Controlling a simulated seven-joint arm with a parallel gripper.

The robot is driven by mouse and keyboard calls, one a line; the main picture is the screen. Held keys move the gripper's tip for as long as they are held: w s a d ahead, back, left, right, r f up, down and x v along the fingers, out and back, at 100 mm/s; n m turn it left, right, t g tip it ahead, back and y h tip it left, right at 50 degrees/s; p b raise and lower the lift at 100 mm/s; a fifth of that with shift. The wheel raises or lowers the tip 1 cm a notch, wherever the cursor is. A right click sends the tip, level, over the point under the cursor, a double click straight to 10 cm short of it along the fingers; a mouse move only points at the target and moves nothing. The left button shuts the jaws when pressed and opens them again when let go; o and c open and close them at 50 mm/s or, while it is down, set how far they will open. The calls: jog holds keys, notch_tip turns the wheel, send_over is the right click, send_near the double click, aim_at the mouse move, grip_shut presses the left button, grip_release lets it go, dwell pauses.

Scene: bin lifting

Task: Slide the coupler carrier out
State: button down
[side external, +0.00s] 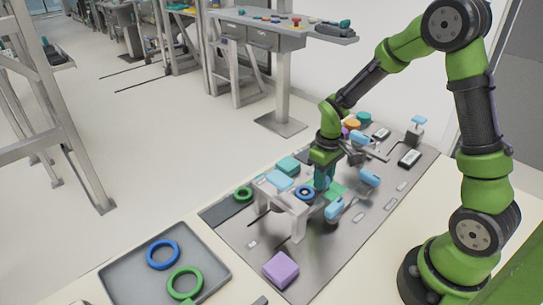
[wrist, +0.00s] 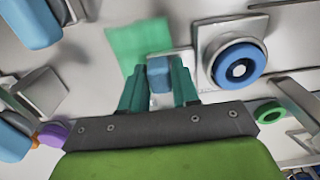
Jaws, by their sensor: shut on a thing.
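My gripper (wrist: 159,88) points down over the grey board, its teal fingers shut on a small blue block (wrist: 159,72). The block sits at the edge of a pale plate. I cannot tell for certain whether the block belongs to the coupler carrier. A blue ring with a white centre (wrist: 238,63) is on a light square base just right of the fingers. A green flat piece (wrist: 138,40) lies just left of the block. In the side view my gripper (side external: 322,180) is low among the fixtures, beside the blue ring (side external: 305,192), and its fingertips are partly hidden.
A grey bracket (side external: 285,205) stands left of my gripper. Light blue blocks (side external: 335,207) stand to its right and front. A purple block (side external: 281,270) is at the board's near end. A grey tray (side external: 215,262) with blue (side external: 148,253) and green rings (side external: 170,282) lies at left.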

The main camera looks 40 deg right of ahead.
jog(key=d, duration=0.4)
jog(key=shift+d, duration=0.25)
jog(key=c, duration=0.9)
grip_release()
jog(key=shift+a+r, duration=0.1)
jog(key=shift+r, duration=0.4)
notch_tip(320, 180, up, 16)
